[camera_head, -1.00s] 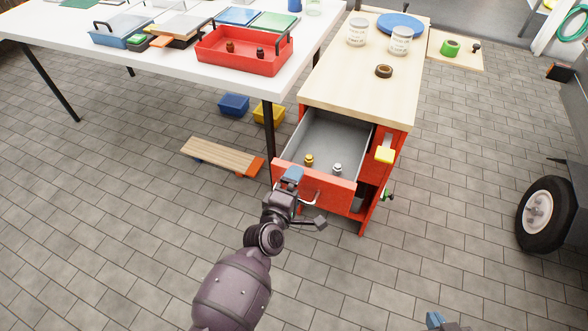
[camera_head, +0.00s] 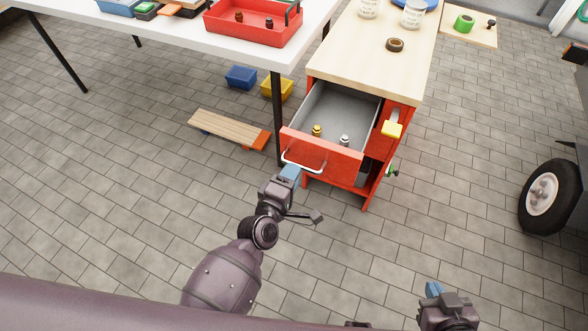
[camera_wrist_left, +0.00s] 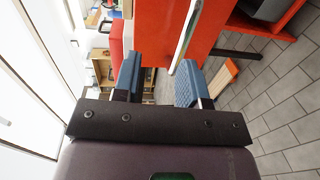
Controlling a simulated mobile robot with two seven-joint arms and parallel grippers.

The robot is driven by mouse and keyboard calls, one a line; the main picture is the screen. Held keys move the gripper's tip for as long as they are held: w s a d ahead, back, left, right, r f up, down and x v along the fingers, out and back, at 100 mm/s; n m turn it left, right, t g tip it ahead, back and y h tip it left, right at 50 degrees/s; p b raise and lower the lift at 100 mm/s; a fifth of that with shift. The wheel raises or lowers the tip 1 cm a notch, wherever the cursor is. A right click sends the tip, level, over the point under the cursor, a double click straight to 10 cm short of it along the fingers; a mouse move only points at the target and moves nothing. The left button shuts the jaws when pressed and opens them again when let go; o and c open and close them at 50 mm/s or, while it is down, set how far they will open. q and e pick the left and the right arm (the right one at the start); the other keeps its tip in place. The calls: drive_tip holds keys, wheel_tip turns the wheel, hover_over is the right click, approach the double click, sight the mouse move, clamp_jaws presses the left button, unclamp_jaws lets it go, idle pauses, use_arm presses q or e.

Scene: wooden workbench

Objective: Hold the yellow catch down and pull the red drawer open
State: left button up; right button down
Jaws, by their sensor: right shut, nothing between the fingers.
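The red drawer (camera_head: 322,154) stands pulled out of the red cabinet, its grey inside showing. Its metal handle (camera_head: 304,167) runs across the front and also shows in the left wrist view (camera_wrist_left: 185,36). The yellow catch (camera_head: 392,129) is on the cabinet front, right of the drawer, with no gripper on it. My left gripper (camera_head: 291,174) is just in front of the drawer, by the handle's left end. In the left wrist view its blue fingers (camera_wrist_left: 159,80) are apart, with the handle near the right fingertip. My right gripper (camera_head: 433,290) is shut and empty at the lower right, away from the cabinet.
A gold-coloured item (camera_head: 317,130) and a silver one (camera_head: 344,140) stand in the drawer. A white table (camera_head: 180,33) with a red tray (camera_head: 253,30) is at the left. A wooden board (camera_head: 225,129) lies on the floor. A wheel (camera_head: 545,195) is at the right. Floor in front is clear.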

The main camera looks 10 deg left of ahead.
use_arm(q)
drive_tip(key=shift+s+a+f, duration=0.2)
drive_tip(key=shift+s+a, duration=0.1)
drive_tip(key=shift+s, duration=0.6)
drive_tip(key=shift+s+a+f, duration=0.25)
drive_tip(key=shift+s, duration=0.6)
drive_tip(key=shift+s+a+f, duration=0.2)
drive_tip(key=shift+s+a, duration=0.1)
drive_tip(key=shift+s, duration=0.6)
